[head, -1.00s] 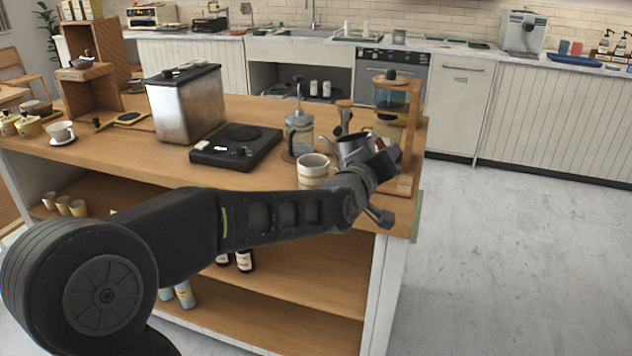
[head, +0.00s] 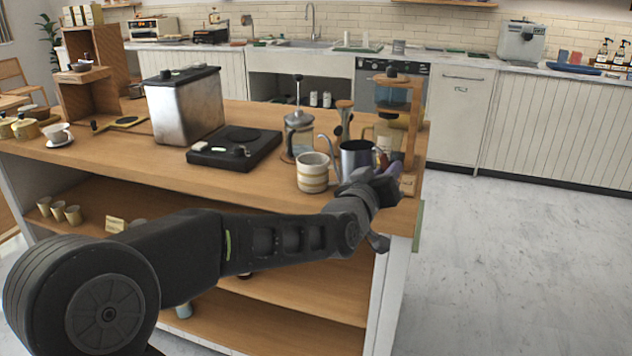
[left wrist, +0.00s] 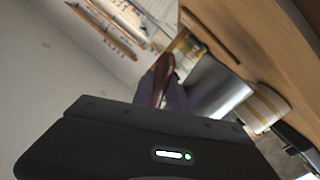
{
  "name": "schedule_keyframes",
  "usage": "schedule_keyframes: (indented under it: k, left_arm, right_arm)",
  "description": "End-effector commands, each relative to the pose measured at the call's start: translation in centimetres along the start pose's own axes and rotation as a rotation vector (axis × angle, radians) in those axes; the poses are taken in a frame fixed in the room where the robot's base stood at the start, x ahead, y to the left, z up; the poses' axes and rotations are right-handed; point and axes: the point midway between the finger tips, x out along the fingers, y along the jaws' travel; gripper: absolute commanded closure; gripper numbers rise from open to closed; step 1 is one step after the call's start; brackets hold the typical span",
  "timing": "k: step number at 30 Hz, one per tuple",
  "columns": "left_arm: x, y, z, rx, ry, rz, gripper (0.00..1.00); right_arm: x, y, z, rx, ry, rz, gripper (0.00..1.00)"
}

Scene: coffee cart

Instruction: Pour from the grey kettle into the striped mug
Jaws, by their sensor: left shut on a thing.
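The grey kettle (head: 357,157) stands about upright at the right end of the wooden counter, with its thin spout pointing left. The striped mug (head: 312,174) is upright on the counter just left of it, below the spout tip. My left gripper (head: 386,178) is shut on the kettle's handle at its right side. My arm hides the kettle's base, so I cannot tell if it touches the counter. In the left wrist view the brown handle (left wrist: 161,84) is between my fingers, with the kettle (left wrist: 217,84) and mug (left wrist: 266,107) beyond. The mug's inside is not clear. My right gripper is not in view.
A French press (head: 298,133) stands behind the mug. A wooden stand with a glass brewer (head: 389,130) is close behind the kettle. A black scale (head: 236,147) and a metal bin (head: 186,105) are to the left.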

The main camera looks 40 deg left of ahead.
Motion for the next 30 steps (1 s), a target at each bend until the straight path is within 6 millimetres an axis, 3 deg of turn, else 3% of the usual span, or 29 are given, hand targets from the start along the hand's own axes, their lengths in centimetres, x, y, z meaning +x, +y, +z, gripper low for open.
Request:
schedule_keyframes:
  k: [12, 24, 30]
  left_arm:
    - [0.0, -0.6, 1.5, 0.088, 0.021, 0.009, 1.0]
    - [0.0, -0.5, 1.4, 0.094, 0.022, 0.009, 1.0]
    - [0.0, 0.0, 0.3, 0.095, 0.024, 0.009, 1.0]
  right_arm:
    - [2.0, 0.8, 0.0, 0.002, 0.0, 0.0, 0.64]
    - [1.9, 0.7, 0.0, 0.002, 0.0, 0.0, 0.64]
    - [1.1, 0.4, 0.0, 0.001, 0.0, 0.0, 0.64]
